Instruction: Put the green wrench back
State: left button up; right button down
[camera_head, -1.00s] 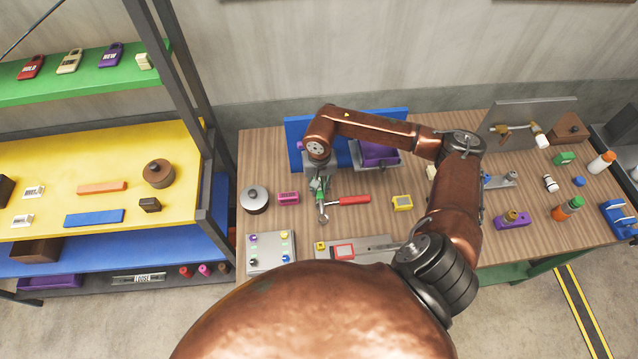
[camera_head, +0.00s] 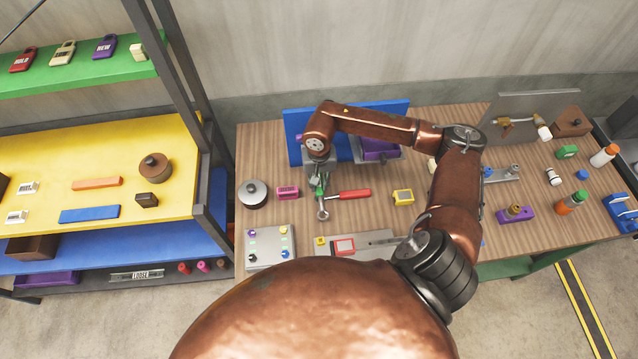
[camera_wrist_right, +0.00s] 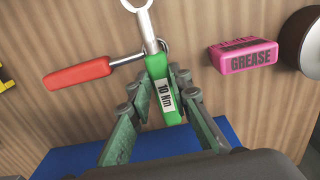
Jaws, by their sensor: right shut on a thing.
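The green wrench (camera_head: 320,190) shows in the head view below my right gripper (camera_head: 318,180), with its metal end toward the front of the workbench. In the right wrist view its green handle (camera_wrist_right: 164,92), labelled "10 Nm", sits between the fingers of my right gripper (camera_wrist_right: 160,100), which is shut on it. The wrench's metal shaft passes the ring end of a red-handled tool (camera_wrist_right: 80,75); I cannot tell if they touch. That red-handled tool (camera_head: 350,194) lies on the workbench. My left gripper is not in view.
A pink "GREASE" block (camera_head: 287,192) and a round lidded pot (camera_head: 253,194) are left of the gripper. A blue panel (camera_head: 292,122) and a purple bin (camera_head: 378,149) are behind. A grey button panel (camera_head: 262,258) is in front. A yellow item (camera_head: 403,197) is at right.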

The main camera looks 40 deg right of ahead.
jog(key=shift+f+b, duration=0.4)
jog(key=shift+f, duration=0.1)
jog(key=c, duration=2.1)
grip_release()
jog(key=shift+o, duration=0.4)
jog(key=o, duration=0.4)
jog(key=shift+o, duration=0.2)
jog(key=shift+r, duration=3.8)
jog(key=shift+s, duration=0.1)
